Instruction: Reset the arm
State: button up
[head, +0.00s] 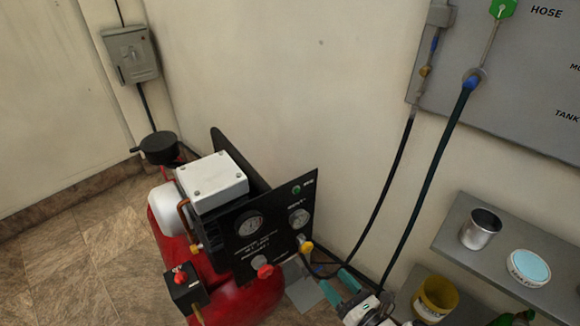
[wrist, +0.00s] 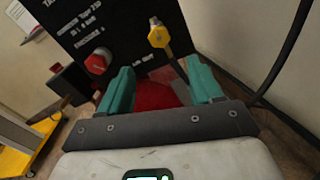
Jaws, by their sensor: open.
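My gripper (head: 338,286) shows at the bottom middle of the head view, with its teal fingers pointing up and left toward the compressor's black panel (head: 270,228). In the wrist view the two teal fingers of my gripper (wrist: 162,82) stand wide apart with nothing between them. A yellow knob (wrist: 158,38) on a metal fitting lies just beyond the fingertips, apart from them. It also shows in the head view (head: 306,248). A red knob (wrist: 97,62) is left of the fingers. The rest of my arm is mostly cut off by the lower edge of the head view.
The red compressor (head: 232,300) stands by the wall. Dark hoses (head: 432,172) hang from a grey wall board (head: 490,90). Right, shelves hold a metal cup (head: 480,230), a white tub (head: 528,268), a yellow pot (head: 436,297) and a green bottle. Floor at left is clear.

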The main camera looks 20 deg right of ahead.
jog(key=s+a+r+n+g+y+p, duration=0.3)
jog(key=s+n+g, duration=0.35)
jog(key=n, duration=0.55)
jog(key=s+a+r+n+g+p, duration=0.25)
jog(key=s+a+n+g, duration=0.35)
jog(key=n, duration=0.6)
jog(key=s+d+r+n+g+h+p, duration=0.3)
jog(key=s+d+r+n+h, duration=0.5)
jog(key=s+d+r+n, duration=0.3)
jog(key=shift+s+d+g+h+p, duration=0.4)
jog(key=shift+s+d+p, duration=0.4)
jog(key=shift+s, duration=0.4)
jog(key=shift+c, duration=0.5)
